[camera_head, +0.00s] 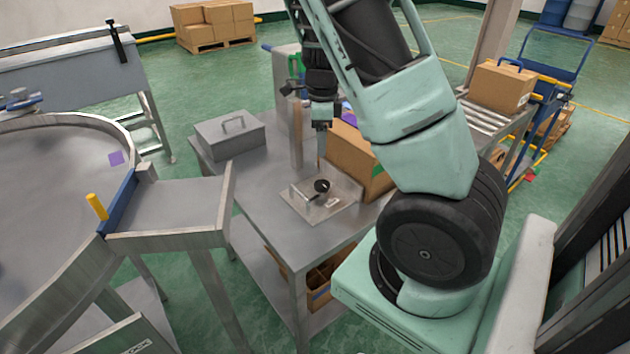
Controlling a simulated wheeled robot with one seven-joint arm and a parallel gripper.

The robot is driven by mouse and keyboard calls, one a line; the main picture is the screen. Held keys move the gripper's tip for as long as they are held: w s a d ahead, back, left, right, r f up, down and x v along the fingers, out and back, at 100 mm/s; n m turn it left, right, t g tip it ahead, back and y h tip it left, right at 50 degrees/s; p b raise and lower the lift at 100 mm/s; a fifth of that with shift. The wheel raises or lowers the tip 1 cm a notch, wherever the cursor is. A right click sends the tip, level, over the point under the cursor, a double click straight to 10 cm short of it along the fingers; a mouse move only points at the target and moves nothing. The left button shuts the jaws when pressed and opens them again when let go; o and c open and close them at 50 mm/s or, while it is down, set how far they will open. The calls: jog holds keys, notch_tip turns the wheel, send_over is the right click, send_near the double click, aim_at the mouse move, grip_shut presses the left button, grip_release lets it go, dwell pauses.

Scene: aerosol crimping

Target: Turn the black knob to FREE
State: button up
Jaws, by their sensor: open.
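The black knob (321,186) sits on a flat metal plate (326,211) on the grey work table. A small metal handle or bar lies on the plate at the knob's left. A pale label is at the knob's lower right, too small to read, so the knob's setting cannot be told. My gripper (320,145) hangs above and just behind the knob, pointing down. It is open and appears apart from the knob. My arm comes in from the upper right.
A cardboard box (352,160) stands right behind the plate, close to my gripper. A grey lidded metal box (229,135) is at the table's back left. A round metal turntable (50,190) with a chute (180,205) lies left. The table's front left is clear.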

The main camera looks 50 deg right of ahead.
aim_at(321, 184)
notch_tip(321, 184, down, 13)
jog(key=shift+f+b, duration=0.2)
jog(key=shift+b, duration=0.75)
jog(key=c, duration=1)
